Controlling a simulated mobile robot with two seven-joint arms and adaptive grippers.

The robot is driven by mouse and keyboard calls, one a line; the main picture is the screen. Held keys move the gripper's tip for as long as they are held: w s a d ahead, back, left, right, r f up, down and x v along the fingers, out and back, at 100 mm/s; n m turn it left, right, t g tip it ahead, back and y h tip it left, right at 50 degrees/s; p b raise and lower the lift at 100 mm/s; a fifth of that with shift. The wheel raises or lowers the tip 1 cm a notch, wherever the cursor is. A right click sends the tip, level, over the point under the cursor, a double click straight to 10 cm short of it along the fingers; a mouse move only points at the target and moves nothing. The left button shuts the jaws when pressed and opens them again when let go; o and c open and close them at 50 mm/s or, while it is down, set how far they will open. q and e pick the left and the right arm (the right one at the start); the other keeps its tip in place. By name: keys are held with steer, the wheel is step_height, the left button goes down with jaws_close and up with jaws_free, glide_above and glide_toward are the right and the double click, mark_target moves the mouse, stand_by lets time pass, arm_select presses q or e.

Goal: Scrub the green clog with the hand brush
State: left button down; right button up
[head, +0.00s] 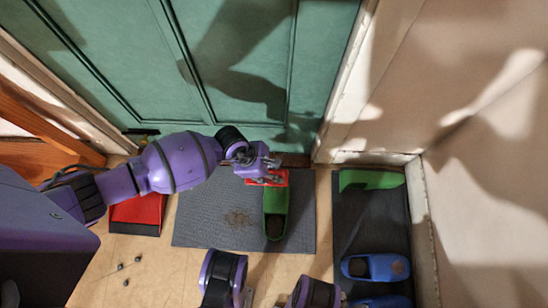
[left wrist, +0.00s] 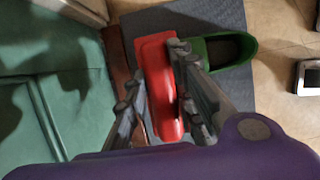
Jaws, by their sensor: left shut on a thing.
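My left gripper (head: 264,168) is shut on the red hand brush (head: 278,179), near the foot of the green door. In the left wrist view the red brush (left wrist: 158,75) lies between the two grey fingers; its bristles are hidden. The green clog (head: 275,210) lies on the grey mat (head: 205,205), its dark opening toward the bottom of the picture. The brush overlaps the clog's far end in the head view; I cannot tell if they touch. In the left wrist view the clog (left wrist: 247,48) shows just right of the fingers.
A second green clog (head: 372,180) and blue clogs (head: 375,267) stand on a dark mat at the right, by the wall. A red dustpan (head: 138,212) lies left of the grey mat. Small dark lumps (head: 122,266) lie on the floor. The door (head: 235,60) closes off the far side.

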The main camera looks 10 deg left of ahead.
arm_select(q)
steer(key=shift+s+f+b, duration=0.1)
steer(key=shift+f+b, duration=0.25)
steer(key=shift+f, duration=0.2)
step_height(320, 180, down, 4)
steer(key=b, duration=0.3)
steer(key=shift+s+r, duration=0.1)
steer(key=shift+r, duration=0.05)
steer(key=shift+f+b, duration=0.4)
steer(key=shift+f, duration=0.1)
steer(key=shift+a, duration=0.15)
arm_select(e)
steer(key=f, duration=0.4)
steer(key=shift+s+f, duration=0.25)
steer(key=shift+f, duration=0.1)
